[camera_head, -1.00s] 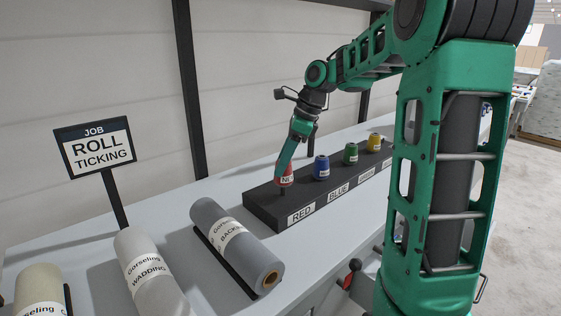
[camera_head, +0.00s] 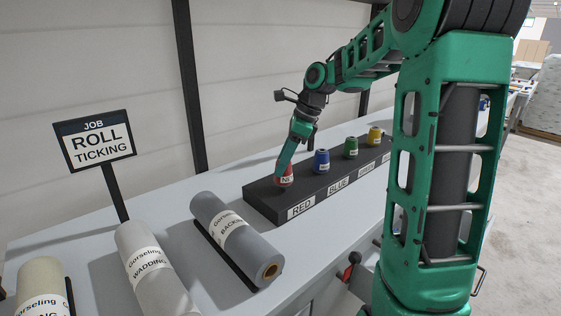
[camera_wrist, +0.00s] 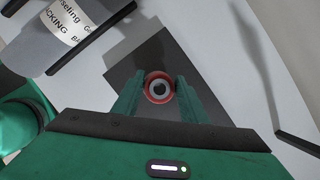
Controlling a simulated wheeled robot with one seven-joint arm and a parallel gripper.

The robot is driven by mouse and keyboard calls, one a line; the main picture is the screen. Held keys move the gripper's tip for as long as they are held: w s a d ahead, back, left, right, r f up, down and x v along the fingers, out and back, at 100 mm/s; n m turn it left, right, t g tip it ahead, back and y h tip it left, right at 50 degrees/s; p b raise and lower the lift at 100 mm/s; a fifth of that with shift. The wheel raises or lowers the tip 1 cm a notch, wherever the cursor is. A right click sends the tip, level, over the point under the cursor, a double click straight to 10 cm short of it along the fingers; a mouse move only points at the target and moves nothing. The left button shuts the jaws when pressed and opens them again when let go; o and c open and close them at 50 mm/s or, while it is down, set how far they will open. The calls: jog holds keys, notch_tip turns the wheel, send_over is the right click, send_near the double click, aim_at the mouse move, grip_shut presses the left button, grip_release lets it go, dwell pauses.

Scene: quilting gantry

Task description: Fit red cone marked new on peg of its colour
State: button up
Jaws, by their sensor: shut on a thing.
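A red cone (camera_head: 284,175) with a white label sits at the RED end of the black peg block (camera_head: 262,203). The cone looks low against the block's top. The peg under it is hidden, so I cannot tell how fully it is seated.
Blue (camera_head: 321,162), green (camera_head: 351,148) and yellow (camera_head: 375,138) cones stand along the block to the right. A grey backing roll (camera_head: 236,238), a wadding roll (camera_head: 152,272) and a job sign (camera_head: 95,143) reading ROLL TICKING are to the left. Bare table lies behind the block.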

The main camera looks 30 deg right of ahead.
jog(key=shift+f, duration=1)
jog(key=o, duration=1.2)
jog(key=v, duration=1)
jog(key=shift+s+d+r, duration=0.1)
jog(key=shift+d+r, duration=0.1)
jog(key=shift+r, duration=0.1)
